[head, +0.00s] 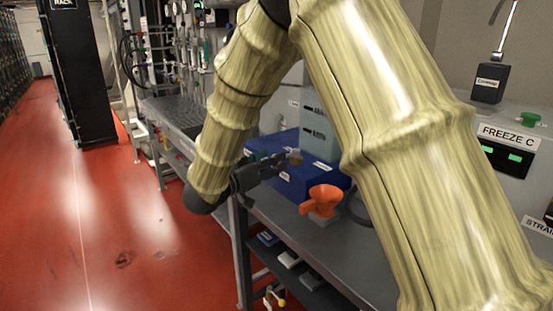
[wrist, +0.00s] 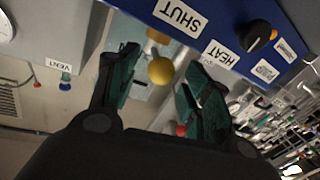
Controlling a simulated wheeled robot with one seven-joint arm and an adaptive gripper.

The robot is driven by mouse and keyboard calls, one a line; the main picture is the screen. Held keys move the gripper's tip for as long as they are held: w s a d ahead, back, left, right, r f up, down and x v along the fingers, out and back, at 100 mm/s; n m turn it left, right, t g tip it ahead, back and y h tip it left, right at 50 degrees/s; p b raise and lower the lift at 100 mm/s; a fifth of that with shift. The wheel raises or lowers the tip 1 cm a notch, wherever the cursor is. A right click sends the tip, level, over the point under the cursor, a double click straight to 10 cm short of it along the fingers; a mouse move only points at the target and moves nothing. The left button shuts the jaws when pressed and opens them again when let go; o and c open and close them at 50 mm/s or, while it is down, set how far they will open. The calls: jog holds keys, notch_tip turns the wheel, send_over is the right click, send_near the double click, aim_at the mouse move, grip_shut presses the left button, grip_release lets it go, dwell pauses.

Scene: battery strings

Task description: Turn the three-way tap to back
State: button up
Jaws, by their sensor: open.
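My gripper (head: 274,165) is open in front of a blue box (head: 278,145). In the wrist view, a yellow ball-shaped knob (wrist: 161,71) shows between its two green-padded fingers, with no clear contact. An orange-brown piece (wrist: 158,36) shows beyond the ball, beside a SHUT label (wrist: 181,16). A black knob with an orange mark (wrist: 258,36) sits farther along the blue panel (wrist: 225,13), near a HEAT label (wrist: 222,54). I cannot tell for certain which of these is the three-way tap; no label reading "back" is legible. My arm hides part of the bench.
An orange funnel (head: 322,199) stands on the grey bench (head: 335,237), just right of my gripper. A pale container (head: 320,130) stands behind the blue box. A FREEZE C panel (head: 510,143) is at the right.

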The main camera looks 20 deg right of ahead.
jog(key=shift+x, duration=1.35)
jog(key=shift+f, duration=0.1)
grip_shut()
